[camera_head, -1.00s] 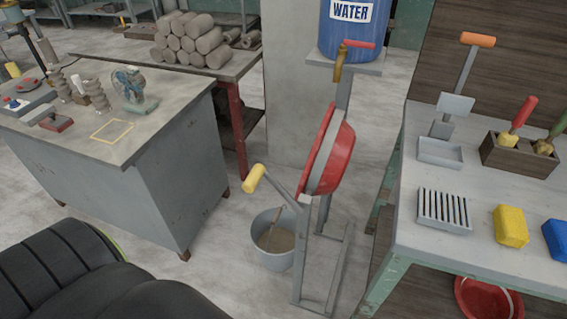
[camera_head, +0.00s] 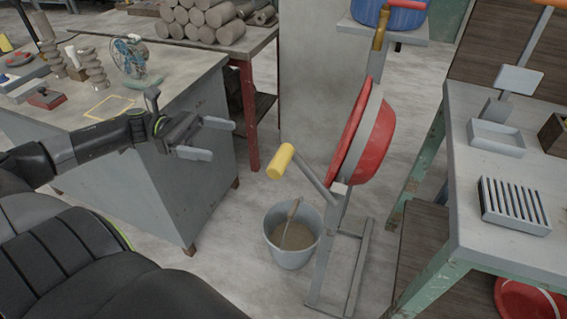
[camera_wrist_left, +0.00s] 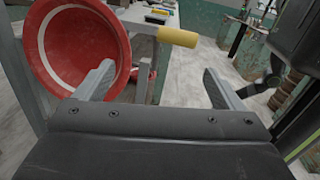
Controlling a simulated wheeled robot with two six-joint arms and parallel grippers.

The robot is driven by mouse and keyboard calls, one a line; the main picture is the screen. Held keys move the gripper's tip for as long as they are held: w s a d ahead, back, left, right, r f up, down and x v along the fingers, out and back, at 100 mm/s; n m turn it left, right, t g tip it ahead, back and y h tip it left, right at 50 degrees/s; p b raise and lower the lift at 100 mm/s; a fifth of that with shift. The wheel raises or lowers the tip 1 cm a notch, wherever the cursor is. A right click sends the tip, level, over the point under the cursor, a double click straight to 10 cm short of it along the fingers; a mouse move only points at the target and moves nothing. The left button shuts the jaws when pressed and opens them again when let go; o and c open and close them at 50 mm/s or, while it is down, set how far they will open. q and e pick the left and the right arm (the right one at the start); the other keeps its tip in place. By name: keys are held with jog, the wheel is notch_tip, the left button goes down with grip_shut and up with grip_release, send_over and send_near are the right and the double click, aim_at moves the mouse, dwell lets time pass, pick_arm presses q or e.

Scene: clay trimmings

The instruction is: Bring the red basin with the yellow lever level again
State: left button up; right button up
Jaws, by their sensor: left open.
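The red basin (camera_head: 379,142) hangs in a grey metal stand (camera_head: 357,265), tipped steeply on its side. Its lever ends in a yellow handle (camera_head: 281,161) that points up and left from the pivot. My left gripper (camera_head: 213,138) is open and empty, to the left of the yellow handle and apart from it. In the left wrist view the open fingers (camera_wrist_left: 155,85) show with the yellow handle (camera_wrist_left: 178,37) ahead of them, and the tipped basin (camera_wrist_left: 70,52) at left. My right gripper is not in view.
A grey bucket (camera_head: 292,250) with a stick in brown content stands on the floor below the lever. A grey-topped workbench (camera_head: 185,85) is at left, near my left arm. A table with a soap rack (camera_head: 513,203) is at right. A blue water container (camera_head: 390,14) is behind the basin.

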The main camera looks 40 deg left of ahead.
pick_arm(q)
jog(key=s+d+r+m+g, duration=0.1)
jog(key=m+g, duration=0.1)
jog(key=b, duration=0.3)
send_near(288, 161)
jog(key=x, duration=0.8)
jog(key=shift+w+d+f, duration=0.1)
jog(key=shift+d, duration=0.2)
jog(key=shift+x, duration=0.9)
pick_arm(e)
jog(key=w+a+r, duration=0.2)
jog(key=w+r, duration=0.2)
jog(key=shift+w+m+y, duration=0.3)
pick_arm(q)
jog(key=c, duration=1.2)
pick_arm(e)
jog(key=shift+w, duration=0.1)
